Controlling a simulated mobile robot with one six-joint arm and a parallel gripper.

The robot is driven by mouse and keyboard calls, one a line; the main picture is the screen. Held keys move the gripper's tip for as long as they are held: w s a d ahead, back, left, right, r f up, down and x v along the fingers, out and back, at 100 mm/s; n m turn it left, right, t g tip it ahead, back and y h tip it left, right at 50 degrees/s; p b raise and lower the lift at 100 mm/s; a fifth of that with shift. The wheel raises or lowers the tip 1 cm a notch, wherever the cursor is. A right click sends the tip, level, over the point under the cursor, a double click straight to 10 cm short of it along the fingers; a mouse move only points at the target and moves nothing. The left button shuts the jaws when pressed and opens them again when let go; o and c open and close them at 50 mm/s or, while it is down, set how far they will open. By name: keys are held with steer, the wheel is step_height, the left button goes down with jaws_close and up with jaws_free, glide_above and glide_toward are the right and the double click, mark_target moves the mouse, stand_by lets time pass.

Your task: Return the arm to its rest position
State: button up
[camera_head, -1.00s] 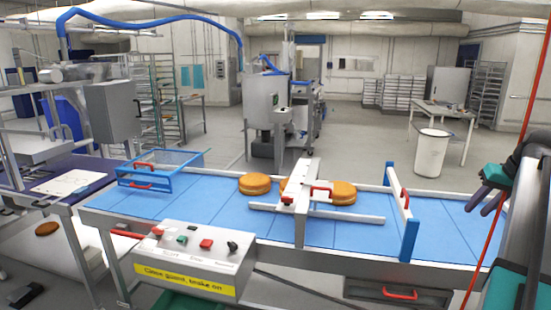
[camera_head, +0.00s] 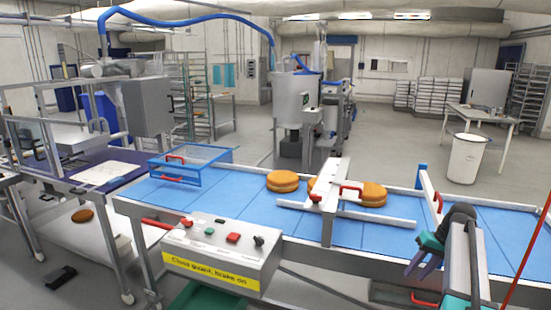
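My arm comes in at the lower right, with a teal part and a dark rounded joint. My gripper (camera_head: 422,263) has two dark purple-grey fingers that point down and left. They look apart, with nothing visible between them. It shows in front of the right part of the blue conveyor belt (camera_head: 245,208), near the belt's front edge.
Round filled cakes (camera_head: 283,181) lie on the belt around a white cross-shaped guide (camera_head: 330,205). A white gate bar (camera_head: 430,192) stands beside my gripper. A control box (camera_head: 222,255) and a blue mesh guard (camera_head: 190,165) are further left. A red pole rises at the far right.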

steer(key=s+a+f+n+g+b, duration=0.15)
steer(key=s+a+f, duration=0.25)
steer(key=a+f, duration=0.5)
steer(key=s+a+f+g, duration=0.2)
steer(key=s+a+f, duration=0.2)
steer(key=a+f, duration=0.55)
steer(key=s+a+f+n+g, duration=0.15)
steer(key=s+a+f, duration=0.25)
steer(key=a+f, duration=0.55)
steer(key=s+a+f+h, duration=0.1)
steer(key=s+f, duration=0.5)
steer(key=s, duration=0.3)
steer(key=s+a+f+g+h+b, duration=0.1)
steer(key=s+a+f, duration=0.1)
steer(key=s+f, duration=0.4)
steer(key=s+a+f+m+g+h, duration=0.1)
steer(key=s+f, duration=0.5)
steer(key=s, duration=0.6)
steer(key=shift+s+a+f+h, duration=0.3)
steer(key=shift+a+f+h, duration=0.1)
steer(key=shift+a, duration=0.15)
steer(key=shift+s+r, duration=0.1)
steer(key=shift+s, duration=0.05)
